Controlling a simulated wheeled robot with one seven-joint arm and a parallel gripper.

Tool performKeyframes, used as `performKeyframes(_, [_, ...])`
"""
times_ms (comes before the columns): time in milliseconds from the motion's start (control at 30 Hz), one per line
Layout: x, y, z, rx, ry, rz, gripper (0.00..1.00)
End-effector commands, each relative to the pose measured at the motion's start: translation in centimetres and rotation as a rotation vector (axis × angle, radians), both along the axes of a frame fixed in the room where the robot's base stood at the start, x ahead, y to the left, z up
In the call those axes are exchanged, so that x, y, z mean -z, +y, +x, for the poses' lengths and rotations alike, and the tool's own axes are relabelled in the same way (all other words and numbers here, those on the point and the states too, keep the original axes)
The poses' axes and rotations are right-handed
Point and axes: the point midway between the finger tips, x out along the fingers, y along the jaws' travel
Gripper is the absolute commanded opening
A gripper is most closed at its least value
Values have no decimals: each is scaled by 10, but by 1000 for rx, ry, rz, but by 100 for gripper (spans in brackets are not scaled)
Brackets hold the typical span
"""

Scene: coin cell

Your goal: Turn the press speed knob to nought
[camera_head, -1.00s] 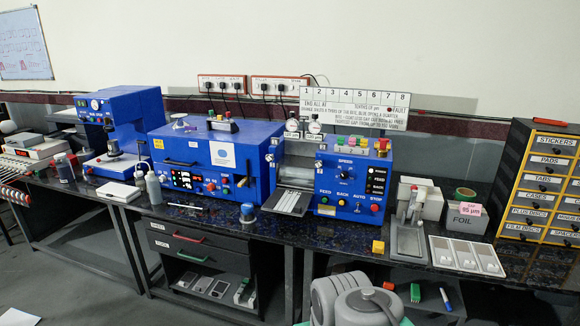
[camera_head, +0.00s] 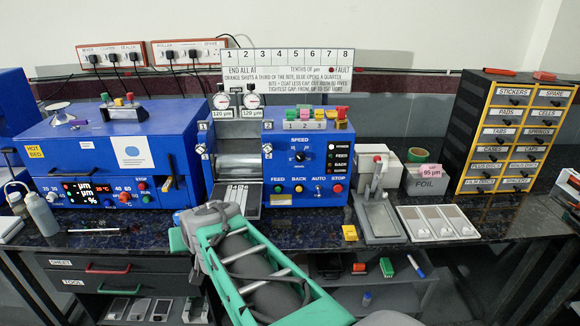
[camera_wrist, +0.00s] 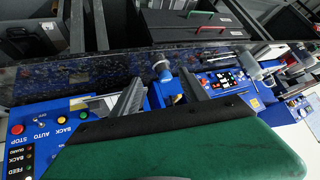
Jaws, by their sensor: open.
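The speed knob (camera_head: 299,157) is a small black dial under the word SPEED on the front of the blue press (camera_head: 275,170), with pale marks around it. Its exact setting is too small to read. The knob does not show in the wrist view. My gripper (camera_wrist: 163,85) is open and empty in the wrist view, its two grey fingers apart. The press's button row (camera_wrist: 52,125) shows left of them there. In the head view my green and grey arm reaches up in front of the bench, below and left of the knob; the fingers cannot be made out.
Below the knob are coloured buttons and a toggle (camera_head: 318,190). The rollers and metal outfeed plate (camera_head: 240,200) lie to its left. A yellow block (camera_head: 349,232), a grey tray (camera_head: 380,220) and a white tray (camera_head: 438,224) sit on the bench to the right.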

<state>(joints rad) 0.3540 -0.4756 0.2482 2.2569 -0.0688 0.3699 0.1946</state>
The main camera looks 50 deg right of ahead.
Motion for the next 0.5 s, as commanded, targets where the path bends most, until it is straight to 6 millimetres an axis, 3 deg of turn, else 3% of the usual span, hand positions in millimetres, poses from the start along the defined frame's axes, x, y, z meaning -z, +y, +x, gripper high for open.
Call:
performKeyframes(33, [18, -66, 20, 157, -133, 9, 52])
performKeyframes(67, [14, -104, 28, 241, -227, 11, 52])
performKeyframes(100, [9, -155, 32, 347, -352, 9, 52])
performKeyframes(200, [-7, -265, 11, 557, -632, -17, 52])
performKeyframes(300, [-22, -331, -23, 676, -822, -52, 52])
performKeyframes(400, [-32, -359, -42, 721, -915, -73, 52])
performKeyframes(500, [-37, -371, -40, 729, -936, -77, 52])
